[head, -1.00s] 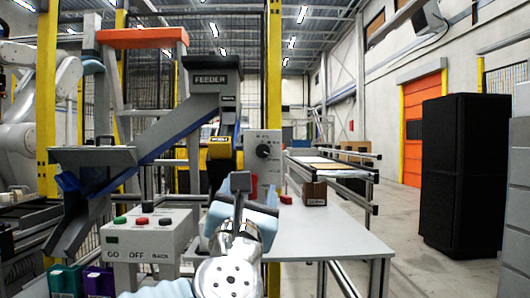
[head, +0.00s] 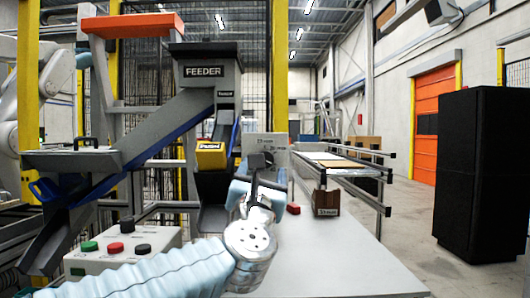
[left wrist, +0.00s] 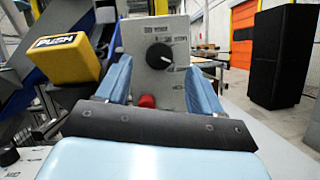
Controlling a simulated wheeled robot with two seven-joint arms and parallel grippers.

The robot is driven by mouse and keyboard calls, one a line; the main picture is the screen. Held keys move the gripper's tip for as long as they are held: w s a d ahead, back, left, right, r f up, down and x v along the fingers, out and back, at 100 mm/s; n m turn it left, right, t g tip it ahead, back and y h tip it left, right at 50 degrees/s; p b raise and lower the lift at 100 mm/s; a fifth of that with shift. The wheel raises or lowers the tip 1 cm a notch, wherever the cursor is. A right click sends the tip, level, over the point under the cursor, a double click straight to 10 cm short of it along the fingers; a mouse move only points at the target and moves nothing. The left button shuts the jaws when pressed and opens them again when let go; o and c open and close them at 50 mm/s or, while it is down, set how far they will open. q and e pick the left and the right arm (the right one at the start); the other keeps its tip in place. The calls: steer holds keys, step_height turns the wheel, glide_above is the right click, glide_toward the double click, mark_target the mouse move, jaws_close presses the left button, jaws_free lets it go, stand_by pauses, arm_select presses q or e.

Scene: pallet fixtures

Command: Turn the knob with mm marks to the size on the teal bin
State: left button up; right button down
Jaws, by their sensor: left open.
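A grey panel (left wrist: 178,88) with a round black knob (left wrist: 159,56) stands ahead of my left gripper (left wrist: 158,66) in the left wrist view. The knob has a white pointer line toward the right and small marks around it, too blurred to read. My left gripper's blue fingers are open, one to each side of the knob, with nothing visibly held. In the head view the panel (head: 265,140) is partly covered by my left gripper (head: 258,172), and the knob is hard to make out. My right gripper is not in view.
A feeder (head: 205,72) with a chute and a yellow push block (head: 211,154) stands left of the panel. A button box (head: 122,258) is at lower left. A small brown block (head: 326,202) sits on the grey table (head: 340,258), whose right part is clear.

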arm_select(q)
steer(key=p+x, duration=0.1)
steer(key=x, duration=0.4)
steer(key=shift+w+r+p, duration=0.1)
steer(key=shift+w+p, duration=0.2)
steer(key=shift+p, duration=0.1)
